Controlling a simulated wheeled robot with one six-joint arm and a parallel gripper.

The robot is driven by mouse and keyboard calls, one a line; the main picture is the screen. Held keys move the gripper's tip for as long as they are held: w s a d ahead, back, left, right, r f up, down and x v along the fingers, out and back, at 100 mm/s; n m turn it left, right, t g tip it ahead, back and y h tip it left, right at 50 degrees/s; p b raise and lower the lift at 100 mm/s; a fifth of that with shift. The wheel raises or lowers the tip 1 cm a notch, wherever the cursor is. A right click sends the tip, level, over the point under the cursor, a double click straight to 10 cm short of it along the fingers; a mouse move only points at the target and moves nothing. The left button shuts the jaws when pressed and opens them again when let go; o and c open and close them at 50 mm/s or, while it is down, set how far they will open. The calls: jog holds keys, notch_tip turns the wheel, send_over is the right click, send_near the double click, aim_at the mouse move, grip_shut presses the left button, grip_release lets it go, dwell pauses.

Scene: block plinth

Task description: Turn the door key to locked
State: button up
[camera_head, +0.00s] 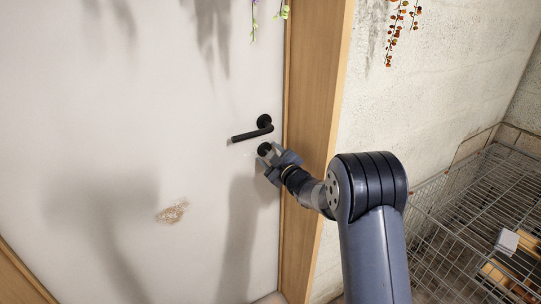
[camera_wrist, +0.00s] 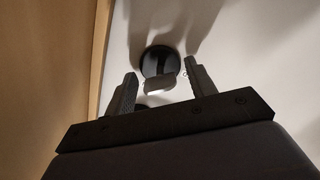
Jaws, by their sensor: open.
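The white door (camera_head: 130,120) carries a black lever handle (camera_head: 252,130) with a round lock plate (camera_head: 264,149) just below it. My gripper (camera_head: 267,158) is at the lock plate and partly covers it in the head view. In the wrist view the dark round lock plate (camera_wrist: 157,58) lies beyond my open gripper (camera_wrist: 160,70). A grey, flat piece that looks like the key's head (camera_wrist: 159,86) shows between the two fingers, with a gap on either side. The key cannot be made out in the head view, and its exact turn is hard to tell.
The wooden door frame (camera_head: 318,80) stands close to the right of the lock. A wire cage (camera_head: 460,220) is at the lower right by the plastered wall (camera_head: 440,90). Hanging plants (camera_head: 398,30) are high up. The door left of the handle is clear.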

jog(key=shift+c, duration=0.4)
jog(key=c, duration=0.9)
jog(key=shift+m, duration=0.3)
jog(key=m, duration=0.3)
jog(key=shift+m, duration=2)
jog(key=o, duration=1)
